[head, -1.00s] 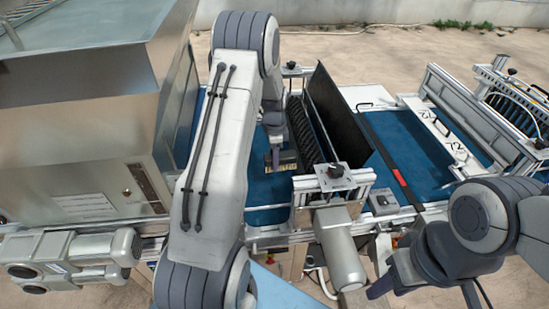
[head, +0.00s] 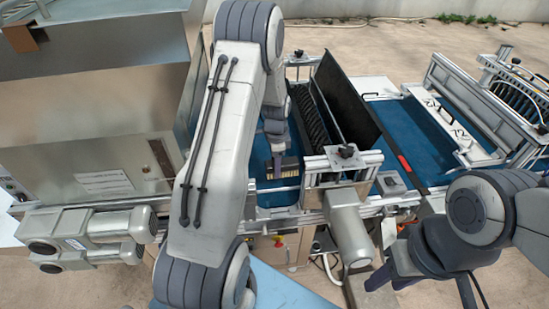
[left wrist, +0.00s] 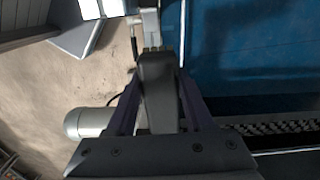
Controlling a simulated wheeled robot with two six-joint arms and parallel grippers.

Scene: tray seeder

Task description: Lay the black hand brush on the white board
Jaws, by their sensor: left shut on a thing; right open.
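My left gripper (head: 278,143) is shut on the black hand brush, whose pale bristles (head: 284,170) show below it over the blue belt. In the left wrist view the dark brush handle (left wrist: 157,90) lies between the two fingers. My left arm and gripper hide most of the brush in the head view. A white flat surface (head: 8,228) shows at the left edge of the head view; I cannot tell whether it is the white board. My right gripper (head: 424,288) is open and empty at the lower right.
A metal hopper (head: 85,125) and silver motors (head: 90,238) stand left of my left arm. A long black roller brush (head: 309,115) and an upright black panel (head: 345,103) stand just right of my gripper. The blue belt (head: 409,128) continues right, under a white crossbar (head: 455,130).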

